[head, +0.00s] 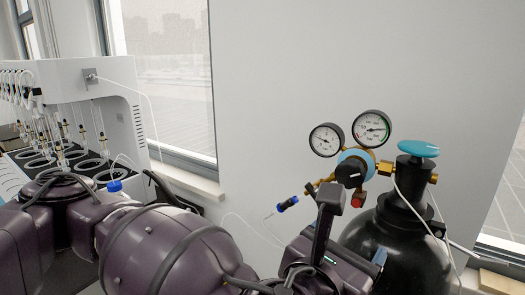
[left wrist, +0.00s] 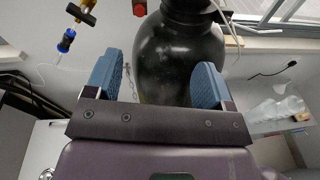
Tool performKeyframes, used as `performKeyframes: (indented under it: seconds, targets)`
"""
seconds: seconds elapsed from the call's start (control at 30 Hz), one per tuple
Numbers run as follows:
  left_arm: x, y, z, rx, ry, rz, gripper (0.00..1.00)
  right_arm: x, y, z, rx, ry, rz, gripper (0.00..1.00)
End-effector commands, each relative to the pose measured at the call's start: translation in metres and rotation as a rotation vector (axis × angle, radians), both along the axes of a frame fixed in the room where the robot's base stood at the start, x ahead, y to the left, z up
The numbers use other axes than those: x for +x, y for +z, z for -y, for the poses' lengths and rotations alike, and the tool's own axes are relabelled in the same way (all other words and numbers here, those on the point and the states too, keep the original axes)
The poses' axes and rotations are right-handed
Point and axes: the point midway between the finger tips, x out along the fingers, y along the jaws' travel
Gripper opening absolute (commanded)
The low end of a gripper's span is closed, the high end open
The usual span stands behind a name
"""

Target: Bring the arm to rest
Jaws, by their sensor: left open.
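My left gripper (head: 372,268) is in front of the lower left side of a black gas cylinder (head: 408,245) in the head view. In the left wrist view, the two blue finger pads of the left gripper (left wrist: 157,85) stand wide apart with nothing held between them. The black cylinder (left wrist: 163,55) shows beyond the gap, and I cannot tell how far off it is. My left arm (head: 165,255) reaches in from the left along the bottom of the head view. My right gripper is in neither view.
The cylinder carries a teal knob (head: 418,148) and a regulator with two gauges (head: 371,128). A blue connector (head: 287,204) on a thin tube is left of it. A white multi-distiller (head: 95,85) with glassware stands at the left. Clear bottles (left wrist: 280,112) show right in the wrist view.

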Motion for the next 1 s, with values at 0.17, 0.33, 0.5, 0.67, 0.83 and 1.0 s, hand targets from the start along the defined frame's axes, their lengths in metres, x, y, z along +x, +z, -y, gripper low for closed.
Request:
performKeyframes:
  seconds: [0.17,0.33,0.5,0.67,0.83,1.0]
  targets:
    - [0.006,-0.018,0.005,-0.232,0.012,-0.256,0.76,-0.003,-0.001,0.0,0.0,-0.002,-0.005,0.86]
    - [0.015,-0.033,0.004,-0.456,0.042,-0.484,0.76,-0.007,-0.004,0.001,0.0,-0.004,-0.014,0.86]
    - [0.029,-0.051,-0.004,-0.687,0.093,-0.698,0.76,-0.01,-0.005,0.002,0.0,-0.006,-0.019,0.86]
    - [0.045,-0.071,-0.018,-0.91,0.158,-0.886,0.76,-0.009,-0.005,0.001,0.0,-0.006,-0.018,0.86]
    - [0.062,-0.097,-0.041,-1.157,0.242,-1.062,0.76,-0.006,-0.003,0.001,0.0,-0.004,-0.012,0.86]
    - [0.076,-0.131,-0.072,-1.411,0.341,-1.209,0.76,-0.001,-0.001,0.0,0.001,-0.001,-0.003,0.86]
